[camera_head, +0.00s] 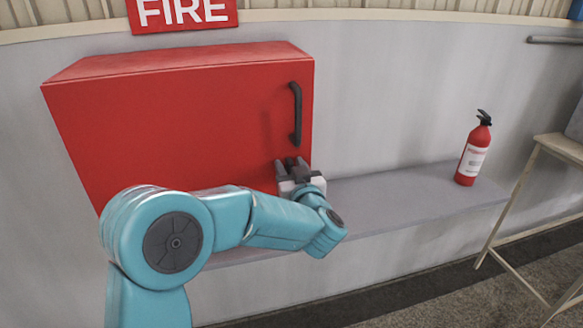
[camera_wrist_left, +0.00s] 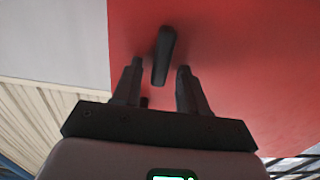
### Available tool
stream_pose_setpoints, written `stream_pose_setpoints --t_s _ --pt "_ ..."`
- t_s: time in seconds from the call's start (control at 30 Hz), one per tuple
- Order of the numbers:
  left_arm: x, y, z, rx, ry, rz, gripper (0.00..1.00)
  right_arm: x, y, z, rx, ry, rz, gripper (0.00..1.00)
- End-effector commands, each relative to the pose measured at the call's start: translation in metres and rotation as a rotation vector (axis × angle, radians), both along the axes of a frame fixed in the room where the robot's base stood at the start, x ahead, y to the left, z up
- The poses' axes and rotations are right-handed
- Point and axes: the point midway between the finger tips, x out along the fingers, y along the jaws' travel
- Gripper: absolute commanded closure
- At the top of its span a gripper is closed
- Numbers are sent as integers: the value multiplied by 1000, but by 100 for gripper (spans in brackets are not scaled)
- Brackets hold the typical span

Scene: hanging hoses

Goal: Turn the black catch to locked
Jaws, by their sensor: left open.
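The red cabinet (camera_head: 180,125) hangs on the grey wall, its door shut, with a dark vertical handle (camera_head: 296,113) near its right edge. My left gripper (camera_head: 291,164) is at the door's lower right, just below the handle. In the left wrist view a short black lever, apparently the black catch (camera_wrist_left: 165,52), stands against the red door. The open fingers (camera_wrist_left: 160,72) are to either side of its near end, with gaps visible; I cannot tell how deep they reach. In the head view my gripper seems to hide the catch. My right gripper is not in view.
A grey ledge (camera_head: 410,194) runs along the wall below the cabinet. A red fire extinguisher (camera_head: 474,150) stands on it at the right. A FIRE sign (camera_head: 182,13) is above the cabinet. A beige metal-framed table (camera_head: 520,185) is at the far right.

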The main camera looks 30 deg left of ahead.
Motion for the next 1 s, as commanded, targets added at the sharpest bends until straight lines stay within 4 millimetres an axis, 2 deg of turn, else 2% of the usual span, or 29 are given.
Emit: stream_pose_setpoints --t_s 0.13,0.27,0.67,1.0 --pt "1 -1 0 0 0 0 57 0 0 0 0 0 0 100" --pt "1 -2 0 0 0 0 100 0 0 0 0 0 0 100" --pt "1 -2 2 27 33 1 100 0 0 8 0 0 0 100" --pt "4 -4 5 178 212 1 100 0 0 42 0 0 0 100"
